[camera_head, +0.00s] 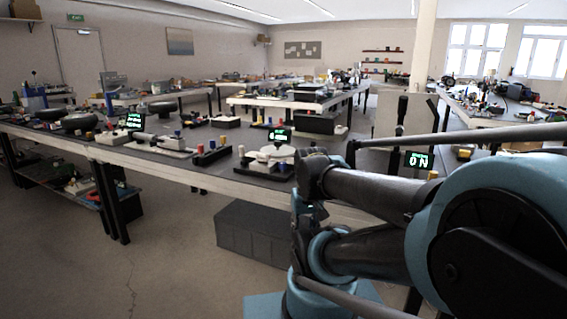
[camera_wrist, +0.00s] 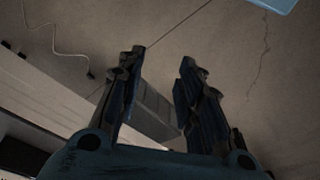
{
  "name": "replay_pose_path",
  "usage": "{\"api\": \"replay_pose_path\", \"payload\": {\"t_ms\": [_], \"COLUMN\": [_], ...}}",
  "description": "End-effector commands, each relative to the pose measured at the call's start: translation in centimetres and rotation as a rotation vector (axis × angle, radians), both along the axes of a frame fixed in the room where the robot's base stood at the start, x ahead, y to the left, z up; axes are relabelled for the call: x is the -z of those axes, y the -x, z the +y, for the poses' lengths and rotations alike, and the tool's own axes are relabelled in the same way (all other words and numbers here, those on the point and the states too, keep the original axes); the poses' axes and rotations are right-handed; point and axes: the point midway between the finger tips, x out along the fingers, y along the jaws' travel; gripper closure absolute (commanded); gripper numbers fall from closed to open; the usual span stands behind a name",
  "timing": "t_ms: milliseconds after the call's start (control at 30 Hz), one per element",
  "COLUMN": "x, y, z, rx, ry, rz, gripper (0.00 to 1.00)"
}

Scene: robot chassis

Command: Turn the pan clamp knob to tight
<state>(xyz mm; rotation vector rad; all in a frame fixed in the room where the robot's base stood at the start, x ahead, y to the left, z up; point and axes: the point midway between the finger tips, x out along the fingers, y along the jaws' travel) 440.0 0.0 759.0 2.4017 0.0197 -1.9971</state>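I cannot make out with certainty which part is the pan clamp knob. A pale round device (camera_head: 266,159) with small upright posts stands near the table's front edge, under a small green-lit display (camera_head: 279,135); its details are too small to read. My gripper (camera_wrist: 159,58) shows in the wrist view with its two dark fingers apart and nothing between them. It points at bare floor, away from the tabletop devices. In the head view my arm fills the right side, and the gripper cannot be made out there.
The long grey table (camera_head: 225,178) holds other devices, including a black rack (camera_head: 211,154) and a lit display (camera_head: 135,121). A lit "ON" display (camera_head: 419,160) stands behind my arm. A dark grey box (camera_head: 252,232) sits under the table. The floor (camera_head: 160,260) in front is clear.

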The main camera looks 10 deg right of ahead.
Motion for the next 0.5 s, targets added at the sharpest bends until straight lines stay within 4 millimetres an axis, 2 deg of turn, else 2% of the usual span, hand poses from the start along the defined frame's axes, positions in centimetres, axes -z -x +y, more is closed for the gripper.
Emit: {"api": "replay_pose_path", "payload": {"t_ms": [167,233,267,367,500], "x": [0.0,-0.2,-0.5,-1.6,-4.7], "y": [0.0,0.2,0.6,0.2,-2.1], "z": [0.0,0.0,0.0,0.0,0.0], "rx": [0.000,-0.002,-0.005,-0.033,-0.130], "ry": [0.000,0.000,0.001,0.006,0.024], "rz": [0.000,-0.003,-0.009,-0.007,0.008], "gripper": [0.67,0.51,0.51,0.51,0.51]}}
